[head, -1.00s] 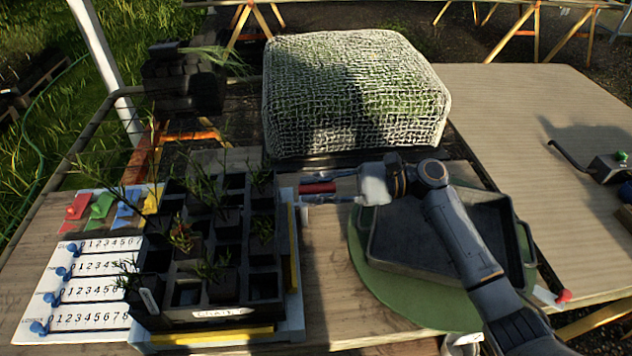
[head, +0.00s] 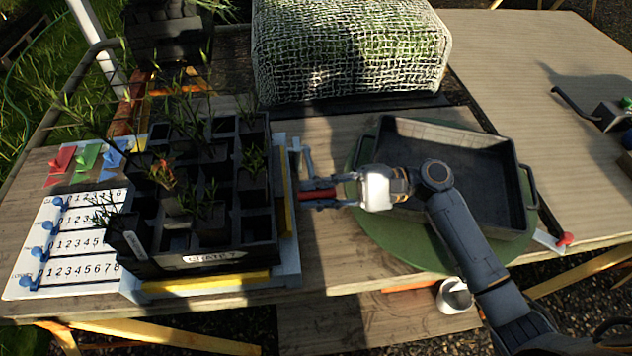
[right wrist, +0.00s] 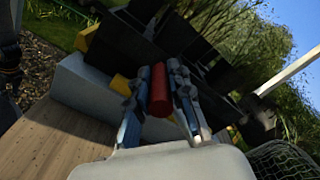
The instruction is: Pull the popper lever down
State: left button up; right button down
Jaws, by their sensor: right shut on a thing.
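The popper lever's red handle (head: 318,195) is beside the right side of the pale popper frame (head: 292,262). My right gripper (head: 310,195) comes in from the right and is shut on the handle. In the right wrist view the red handle (right wrist: 160,92) stands between the two fingers, with the pale frame (right wrist: 92,90) behind them. The black crate (head: 200,262) of potted seedlings sits on the frame. The lever's arm is mostly hidden. My left gripper is not in view.
A dark tray (head: 455,170) on a green round mat (head: 400,250) lies under my right arm. A net-covered block (head: 350,50) is behind. A counter board (head: 70,245) with blue knobs is left of the crate. A red-knobbed lever (head: 565,239) sits at right.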

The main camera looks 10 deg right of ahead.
jog(key=shift+f, duration=0.2)
jog(key=c, duration=1.2)
grip_release()
jog(key=d, duration=1.2)
jog(key=shift+s, duration=0.1)
